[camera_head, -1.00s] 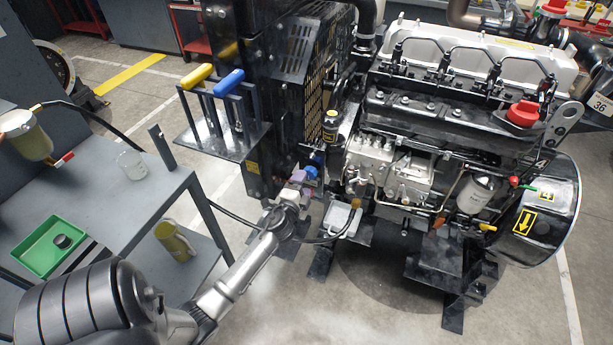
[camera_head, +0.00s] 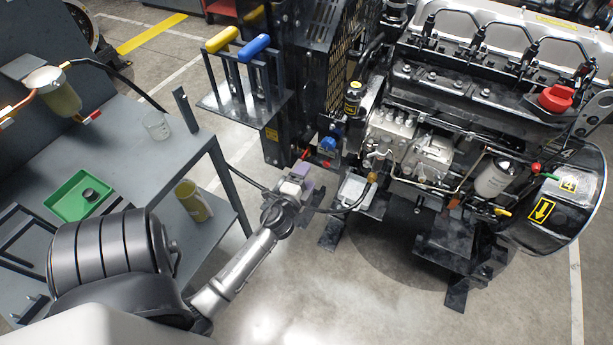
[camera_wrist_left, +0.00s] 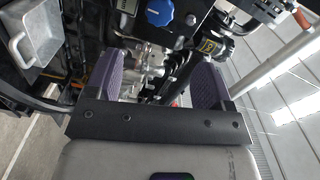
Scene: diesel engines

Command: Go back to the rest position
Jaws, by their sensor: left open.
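My left gripper (camera_head: 299,180) is at the end of the arm that comes in from the lower left. It is in front of the engine's left end, above the floor, between the grey bench and the engine. In the left wrist view its two purple fingers (camera_wrist_left: 152,80) stand wide apart with nothing between them. Beyond them are engine parts and a blue knob (camera_wrist_left: 160,12). The blue knob also shows in the head view (camera_head: 328,145), just past the gripper. My right gripper is not in either view.
The diesel engine (camera_head: 440,110) fills the right side. A small metal tray (camera_head: 355,190) sits close to my gripper's right, with a black hose nearby. The grey bench (camera_head: 130,150) on the left holds a green tray (camera_head: 62,207) and a clear cup (camera_head: 156,125). Open floor (camera_head: 320,300) lies in front.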

